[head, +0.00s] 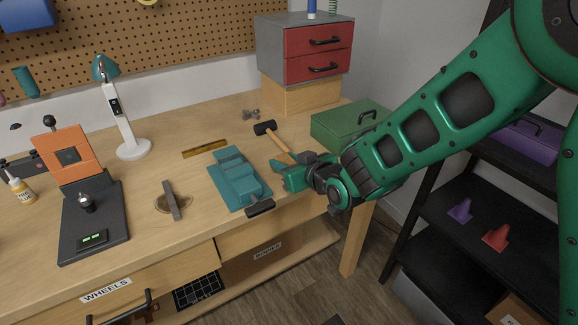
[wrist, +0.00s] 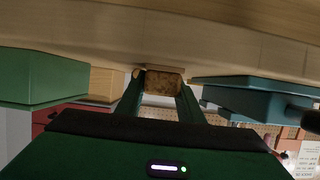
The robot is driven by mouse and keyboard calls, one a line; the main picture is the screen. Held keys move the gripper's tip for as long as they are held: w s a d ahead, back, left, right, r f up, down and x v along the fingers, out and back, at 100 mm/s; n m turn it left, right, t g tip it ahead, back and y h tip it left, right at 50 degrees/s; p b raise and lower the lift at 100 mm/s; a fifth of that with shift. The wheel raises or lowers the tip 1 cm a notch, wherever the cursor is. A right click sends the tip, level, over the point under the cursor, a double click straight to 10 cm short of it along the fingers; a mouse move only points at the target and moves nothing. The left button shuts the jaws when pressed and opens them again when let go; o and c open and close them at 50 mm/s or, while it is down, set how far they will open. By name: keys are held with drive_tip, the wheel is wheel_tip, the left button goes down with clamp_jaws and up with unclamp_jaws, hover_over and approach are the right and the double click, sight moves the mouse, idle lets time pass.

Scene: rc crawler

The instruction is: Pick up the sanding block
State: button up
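The sanding block shows in the wrist view as a small brown, speckled, cork-like block (wrist: 163,83) with a paler strip along one edge. It sits between the two green fingers of my gripper (wrist: 162,88), at their tips, and nearly fills the space between them. I cannot tell whether the fingers press on it or stand just clear. In the head view my gripper (head: 290,178) is low over the right part of the workbench (head: 140,215), beside the teal vise.
A teal vise (head: 238,180) stands just left of my gripper. A black-headed hammer (head: 266,128) lies behind it, with a green toolbox (head: 345,125) further right. A dark stand with an orange plate (head: 95,220) and a white lamp (head: 122,125) stand on the left.

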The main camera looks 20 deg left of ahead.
drive_tip(key=shift+c, duration=1.1)
drive_tip(key=shift+r, duration=0.1)
